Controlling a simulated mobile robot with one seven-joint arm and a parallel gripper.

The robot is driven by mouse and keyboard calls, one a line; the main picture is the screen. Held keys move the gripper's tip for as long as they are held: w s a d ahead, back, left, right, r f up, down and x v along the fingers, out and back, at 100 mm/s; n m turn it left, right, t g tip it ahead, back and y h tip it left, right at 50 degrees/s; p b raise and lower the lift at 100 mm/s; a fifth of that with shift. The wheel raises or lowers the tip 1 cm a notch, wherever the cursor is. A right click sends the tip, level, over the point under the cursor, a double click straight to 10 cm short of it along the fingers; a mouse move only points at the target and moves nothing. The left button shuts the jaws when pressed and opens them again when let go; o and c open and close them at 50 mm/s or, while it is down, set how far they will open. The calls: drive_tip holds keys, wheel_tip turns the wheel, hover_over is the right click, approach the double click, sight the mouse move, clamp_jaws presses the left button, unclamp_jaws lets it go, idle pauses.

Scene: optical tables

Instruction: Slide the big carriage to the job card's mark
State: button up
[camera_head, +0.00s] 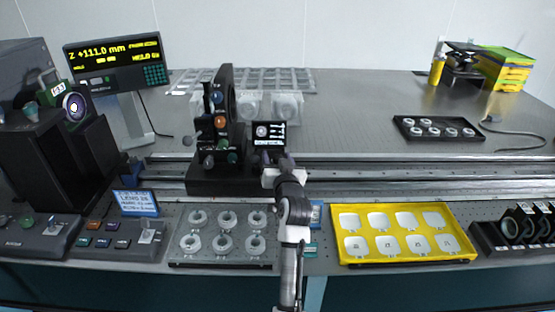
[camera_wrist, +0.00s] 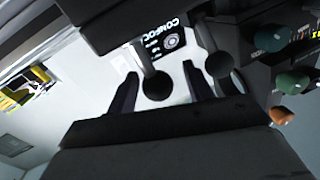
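The big carriage (camera_head: 212,181) is a tall black block with a wheel-like upright and several coloured knobs, standing on the long rail (camera_head: 400,185). A small black panel (camera_head: 268,133) with a white round mark is at its right side. My gripper (camera_head: 270,165) is just below that panel. In the wrist view, my gripper (camera_wrist: 160,72) is open, with a dark ball-ended handle (camera_wrist: 157,86) between its fingers and visible gaps on both sides. A second ball (camera_wrist: 218,66) is to the right. A blue card (camera_head: 136,203) stands left of the carriage; its small text is hard to read.
A display (camera_head: 117,60) reads Z +111.0 mm. A tray of rings (camera_head: 226,246) and a yellow tray (camera_head: 400,258) lie in front of the rail. A dark box device (camera_head: 60,150) is at left. The rail right of my gripper looks clear.

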drive_tip(key=shift+d, duration=0.1)
drive_tip(key=shift+s+d+f, duration=0.1)
drive_tip(key=shift+s, duration=0.3)
drive_tip(key=s+d+b, duration=0.2)
drive_tip(key=s+b, duration=0.1)
drive_tip(key=s, duration=0.9)
drive_tip(key=shift+s+d, duration=0.2)
drive_tip(key=shift+s, duration=0.2)
